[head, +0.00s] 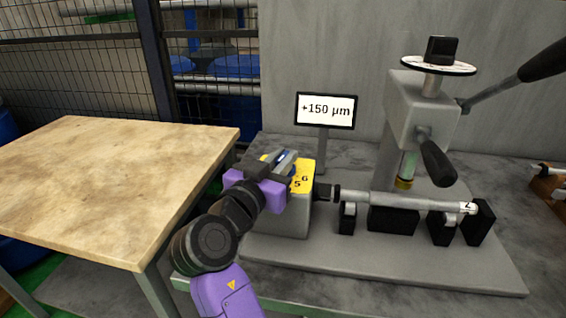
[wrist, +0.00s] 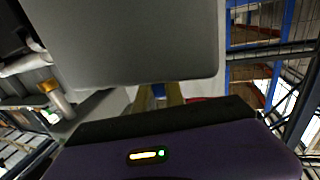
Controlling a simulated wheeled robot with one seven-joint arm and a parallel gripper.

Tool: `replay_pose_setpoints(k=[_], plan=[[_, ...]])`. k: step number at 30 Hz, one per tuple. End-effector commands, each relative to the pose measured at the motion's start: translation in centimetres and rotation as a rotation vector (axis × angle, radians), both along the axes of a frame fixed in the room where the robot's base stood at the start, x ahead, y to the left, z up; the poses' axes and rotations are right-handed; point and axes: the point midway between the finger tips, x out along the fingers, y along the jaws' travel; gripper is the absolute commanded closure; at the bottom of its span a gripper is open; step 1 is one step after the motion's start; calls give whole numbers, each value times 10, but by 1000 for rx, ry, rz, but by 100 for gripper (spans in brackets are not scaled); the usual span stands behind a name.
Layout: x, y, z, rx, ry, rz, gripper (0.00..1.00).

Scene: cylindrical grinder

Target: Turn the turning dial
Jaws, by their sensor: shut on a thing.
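The turning dial, a yellow numbered face (head: 302,176) with "5" and "6" showing, sits on top of a grey block (head: 290,217) in the head view. My gripper (head: 282,163) is over the dial and covers its left part and middle. A blue and grey piece shows at the jaws, which are shut on the dial's handle; the handle itself is mostly hidden. In the wrist view the grey block (wrist: 130,45) fills the upper middle, and the fingertips (wrist: 158,98) show only in part below it, with something blue between them.
A display (head: 326,110) reading "+150 µm" stands behind the block. A shaft (head: 400,200) on black supports (head: 393,219) runs to the right. A grey press (head: 425,110) with a lever and a round top plate (head: 438,66) stands behind it. A wooden table (head: 110,185) is at left.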

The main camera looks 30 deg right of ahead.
Motion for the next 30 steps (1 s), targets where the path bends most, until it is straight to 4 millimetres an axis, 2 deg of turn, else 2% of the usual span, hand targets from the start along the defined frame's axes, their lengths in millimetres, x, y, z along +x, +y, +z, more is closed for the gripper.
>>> replay_pose_setpoints(k=[8, 9, 11, 12, 23, 30], plan=[[0, 0, 2, -1, -2, 0, 100], [0, 0, 2, -1, -2, 0, 78], [0, 0, 1, -1, -2, 0, 66], [0, 0, 1, 0, -1, 0, 64], [-2, 4, 0, 0, 0, 2, 64], [-23, 32, 0, -2, 0, 3, 64]])
